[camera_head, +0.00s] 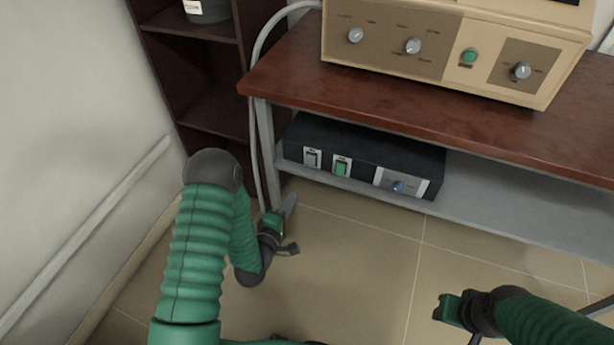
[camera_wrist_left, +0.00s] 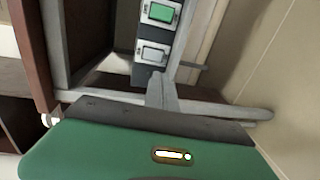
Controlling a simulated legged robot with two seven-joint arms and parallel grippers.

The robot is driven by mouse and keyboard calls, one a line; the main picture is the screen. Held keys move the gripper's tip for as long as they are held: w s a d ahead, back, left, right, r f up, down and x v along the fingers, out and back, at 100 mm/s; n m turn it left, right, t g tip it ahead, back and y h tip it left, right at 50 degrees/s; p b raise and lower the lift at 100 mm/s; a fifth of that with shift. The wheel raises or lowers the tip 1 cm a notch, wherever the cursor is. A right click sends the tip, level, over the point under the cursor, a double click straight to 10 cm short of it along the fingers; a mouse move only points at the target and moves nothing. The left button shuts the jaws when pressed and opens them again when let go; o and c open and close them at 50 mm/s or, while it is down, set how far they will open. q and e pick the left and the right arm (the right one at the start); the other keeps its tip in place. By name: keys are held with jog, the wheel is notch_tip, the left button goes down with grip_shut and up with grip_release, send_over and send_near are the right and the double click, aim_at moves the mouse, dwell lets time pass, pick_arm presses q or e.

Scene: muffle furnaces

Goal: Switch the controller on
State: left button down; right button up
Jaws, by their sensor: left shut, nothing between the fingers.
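The controller appears to be the black box (camera_head: 375,146) on the shelf under the table. My left gripper (camera_head: 291,203) is shut and empty, in front of and below the box's left end, near the table leg. In the left wrist view the shut fingers (camera_wrist_left: 158,82) point toward the panel, just below the grey-looking switch (camera_wrist_left: 153,53) in the picture; the green switch (camera_wrist_left: 160,13) is beyond it. Contact is not clear. My right gripper (camera_head: 448,309) is low at the right, its fingers unclear.
A beige unit (camera_head: 455,45) with knobs and a green button stands on the brown tabletop (camera_head: 420,112). The table leg (camera_head: 266,150) and a grey cable (camera_head: 254,85) are close to my left arm. A dark shelf unit (camera_head: 205,100) stands at left. The tiled floor in front is clear.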

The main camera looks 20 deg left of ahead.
aim_at(310, 166)
pick_arm(q)
jog(key=w+b, duration=0.1)
jog(key=w, duration=0.3)
jog(key=w+f+b, duration=0.1)
jog(key=w+b, duration=0.1)
jog(key=w, duration=0.2)
jog(key=w+f+b, duration=0.1)
jog(key=w+b, duration=0.1)
jog(key=w, duration=0.2)
jog(key=shift+w, duration=0.95)
jog(key=shift+f, duration=0.1)
jog(key=shift+w+f+b, duration=0.15)
jog(key=shift+f+b, duration=0.1)
jog(key=shift+b, duration=0.5)
jog(key=shift+r+t, duration=0.3)
jog(key=shift+r, duration=0.05)
jog(key=shift+s+p, duration=0.2)
jog(key=shift+p, duration=0.15)
jog(key=s+r+p, duration=0.1)
jog(key=s+p, duration=0.3)
jog(key=s, duration=1.2)
jog(key=shift+s+r+p, duration=0.15)
jog(key=shift+s+p, duration=0.05)
jog(key=shift+p, duration=0.2)
